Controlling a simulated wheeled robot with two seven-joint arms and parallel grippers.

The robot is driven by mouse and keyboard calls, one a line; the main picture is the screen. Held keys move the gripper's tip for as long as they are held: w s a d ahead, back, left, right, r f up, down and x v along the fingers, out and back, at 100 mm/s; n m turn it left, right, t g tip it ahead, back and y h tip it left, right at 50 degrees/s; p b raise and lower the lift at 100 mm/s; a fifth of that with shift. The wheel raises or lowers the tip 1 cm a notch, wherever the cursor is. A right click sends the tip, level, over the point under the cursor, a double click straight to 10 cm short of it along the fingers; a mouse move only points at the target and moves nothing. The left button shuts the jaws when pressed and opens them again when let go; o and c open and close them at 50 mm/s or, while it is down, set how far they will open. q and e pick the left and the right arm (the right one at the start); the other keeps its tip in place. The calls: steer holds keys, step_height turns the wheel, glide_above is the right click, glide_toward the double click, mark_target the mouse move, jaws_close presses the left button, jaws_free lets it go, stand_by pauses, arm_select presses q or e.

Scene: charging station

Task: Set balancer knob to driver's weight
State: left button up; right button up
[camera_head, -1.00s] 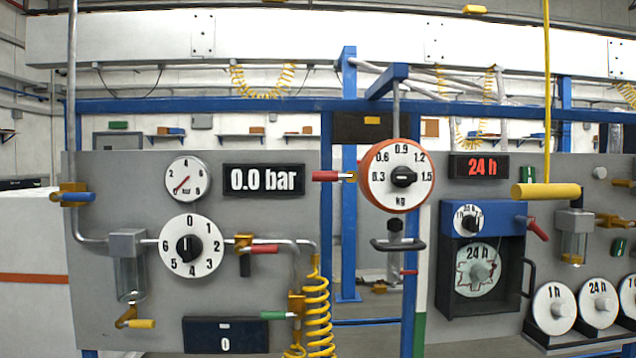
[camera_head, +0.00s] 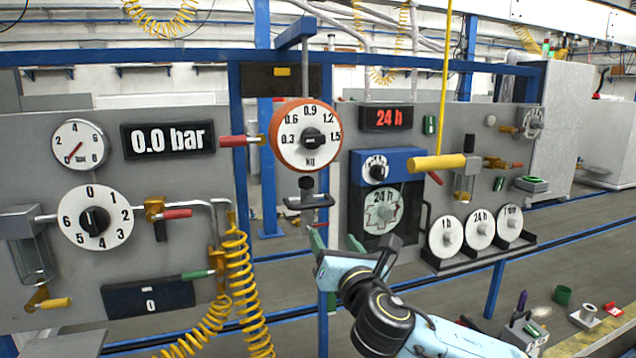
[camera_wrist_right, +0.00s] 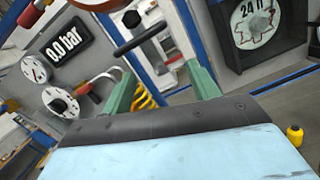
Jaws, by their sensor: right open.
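The balancer (camera_head: 290,160) hangs from a blue bracket, a round white kg dial with an orange rim. Its black knob (camera_head: 311,139) sits at the dial's middle; its exact setting is too small to read. A dark T-shaped handle (camera_head: 308,201) hangs below it. My right gripper (camera_head: 337,243) is open and empty, below and a little right of the handle, with its green fingers apart. In the right wrist view, the fingers (camera_wrist_right: 162,85) frame empty space, the handle (camera_wrist_right: 140,40) is beyond them and the balancer's lower rim (camera_wrist_right: 98,4) is at the top edge. My left gripper is out of view.
A red-handled valve (camera_head: 240,141) is just left of the balancer. A grey panel with the 0.0 bar display (camera_head: 168,139) is at left. At right are a 24 h timer box (camera_head: 388,160), a yellow hanging handle (camera_head: 437,162) and discs on a black rack (camera_head: 480,250).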

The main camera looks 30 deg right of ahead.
steer(key=s+a+r+n+t, duration=0.2)
steer(key=s+r, duration=0.1)
steer(key=r, duration=0.3)
steer(key=s+a+r+n+t, duration=0.1)
steer(key=s+r+n, duration=0.1)
steer(key=s+r, duration=0.3)
glide_toward(316, 142)
steer(key=x, duration=0.7)
steer(key=shift+p, duration=0.4)
steer(key=shift+x, duration=0.75)
steer(key=c, duration=1)
